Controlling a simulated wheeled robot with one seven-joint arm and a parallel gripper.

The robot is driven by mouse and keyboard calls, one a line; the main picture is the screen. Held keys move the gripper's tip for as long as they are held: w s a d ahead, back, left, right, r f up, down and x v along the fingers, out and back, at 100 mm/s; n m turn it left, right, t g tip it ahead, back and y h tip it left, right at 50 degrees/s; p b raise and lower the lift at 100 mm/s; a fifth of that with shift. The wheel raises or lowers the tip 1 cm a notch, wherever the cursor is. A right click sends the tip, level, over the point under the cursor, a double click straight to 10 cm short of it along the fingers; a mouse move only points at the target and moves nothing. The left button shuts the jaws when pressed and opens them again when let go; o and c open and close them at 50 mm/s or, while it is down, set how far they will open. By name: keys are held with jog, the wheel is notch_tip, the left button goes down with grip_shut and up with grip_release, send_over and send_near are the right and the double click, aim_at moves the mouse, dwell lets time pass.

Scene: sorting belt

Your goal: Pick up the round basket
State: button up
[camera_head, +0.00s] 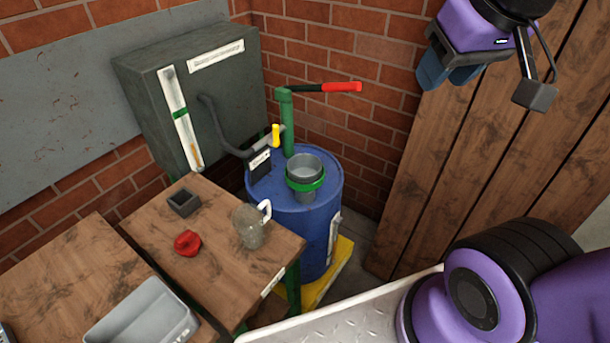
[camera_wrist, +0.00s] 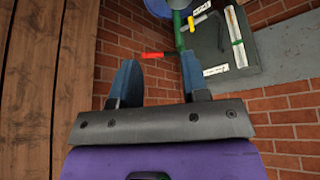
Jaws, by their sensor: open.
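A round grey cup-shaped container (camera_head: 305,170) with a green band stands upright on top of the blue drum (camera_head: 290,215). It is the round open thing that best fits the name basket, but I cannot tell for sure. My gripper (camera_head: 450,72) is high at the upper right, in front of the wooden planks, well apart from the container. In the wrist view its two blue fingers (camera_wrist: 159,62) are spread with nothing between them. The container is not clearly seen in the wrist view.
A green pump pipe with a red-handled lever (camera_head: 342,87) rises behind the container. A wooden table (camera_head: 225,285) holds a glass jar (camera_head: 248,228), a red lump (camera_head: 187,243) and a small dark square box (camera_head: 184,203). A grey bin (camera_head: 140,310) stands lower left. A grey cabinet (camera_head: 140,95) stands behind.

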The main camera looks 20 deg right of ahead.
jog(key=shift+n+g, duration=0.8)
jog(key=shift+n, duration=0.1)
jog(key=w+f, duration=0.1)
jog(key=w, duration=0.3)
jog(key=w+a, duration=0.1)
jog(key=w, duration=0.3)
jog(key=w+a+f, duration=0.1)
jog(key=w, duration=0.3)
jog(key=shift+w+f, duration=0.35)
jog(key=shift+w, duration=0.05)
jog(key=shift+c, duration=0.4)
jog(key=w+a+f+n+g, duration=0.1)
jog(key=w+a+f+n, duration=0.15)
jog(key=w+f, duration=0.6)
jog(key=w+a+f+n+g, duration=0.1)
jog(key=w+a+f, duration=0.3)
jog(key=w+f, duration=0.45)
jog(key=shift+n+g, duration=0.65)
jog(key=shift+g, duration=0.15)
jog(key=shift+w+a+f, duration=0.4)
jog(key=shift+w+f, duration=0.3)
jog(key=shift+f, duration=3.6)
jog(key=shift+w+a+f, duration=0.45)
jog(key=shift+w+f, duration=0.2)
jog(key=shift+f, duration=3.65)
jog(key=shift+w+a+f, duration=0.4)
jog(key=shift+w+f, duration=0.3)
jog(key=shift+f, duration=3.6)
grip_shut()
